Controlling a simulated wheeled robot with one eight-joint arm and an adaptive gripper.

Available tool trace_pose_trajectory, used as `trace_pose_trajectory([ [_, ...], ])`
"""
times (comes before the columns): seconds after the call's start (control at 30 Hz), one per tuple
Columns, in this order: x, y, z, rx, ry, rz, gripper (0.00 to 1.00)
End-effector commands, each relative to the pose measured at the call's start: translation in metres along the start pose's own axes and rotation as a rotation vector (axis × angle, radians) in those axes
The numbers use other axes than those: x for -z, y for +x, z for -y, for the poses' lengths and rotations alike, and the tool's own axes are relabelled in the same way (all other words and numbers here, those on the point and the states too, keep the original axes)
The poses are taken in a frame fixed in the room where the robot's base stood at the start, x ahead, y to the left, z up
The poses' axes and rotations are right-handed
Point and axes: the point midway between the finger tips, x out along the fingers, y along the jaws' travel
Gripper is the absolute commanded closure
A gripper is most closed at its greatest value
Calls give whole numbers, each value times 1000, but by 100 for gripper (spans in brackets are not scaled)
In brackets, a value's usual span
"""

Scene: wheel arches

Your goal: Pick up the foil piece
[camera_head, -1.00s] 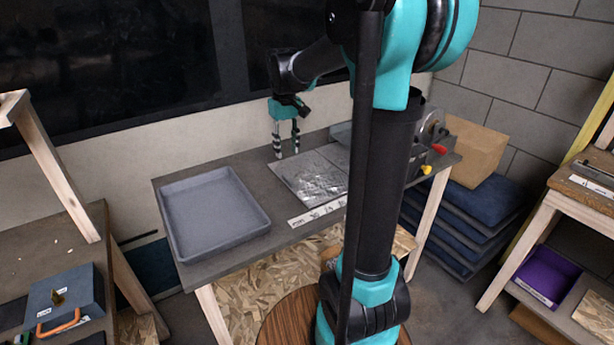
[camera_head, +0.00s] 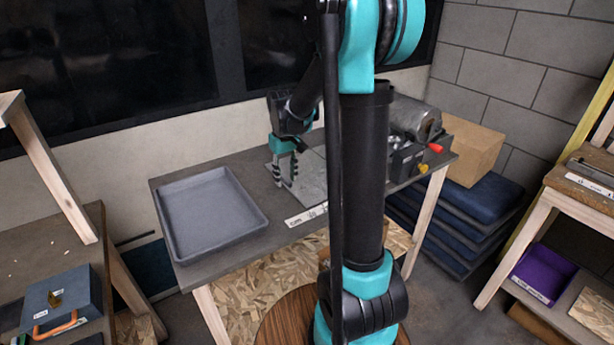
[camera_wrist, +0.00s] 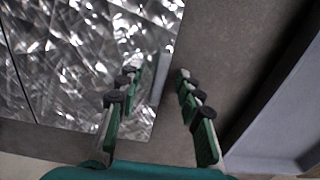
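The foil piece (camera_head: 314,178) is a flat, shiny, crinkled silver sheet on the grey worktable (camera_head: 222,250), partly hidden behind my arm and gripper in the head view. It fills the upper left of the wrist view (camera_wrist: 70,60). My gripper (camera_head: 284,182) is low over the left edge of the sheet. In the wrist view my gripper (camera_wrist: 160,72) is open, with one finger over the foil and the other over bare table, the sheet's edge running between them. I cannot tell whether the fingertips touch the table.
A blue-grey tray (camera_head: 262,222) lies left of the foil; its wall shows at right in the wrist view (camera_wrist: 285,120). A white label strip (camera_head: 306,215) is at the table's front edge. A roller machine (camera_head: 410,118) with red and yellow knobs stands at right, before a cardboard box (camera_head: 474,150).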

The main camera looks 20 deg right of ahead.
Motion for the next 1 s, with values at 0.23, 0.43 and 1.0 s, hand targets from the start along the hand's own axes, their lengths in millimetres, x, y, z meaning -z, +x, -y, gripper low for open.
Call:
trace_pose_trajectory([
  [0.23, 0, 0, 0, 0, 0, 0, 74],
  [0.43, 0, 0, 0, 0, 0, 0, 99],
  [1.0, 1, -10, 0, 0, 0, 0, 100],
])
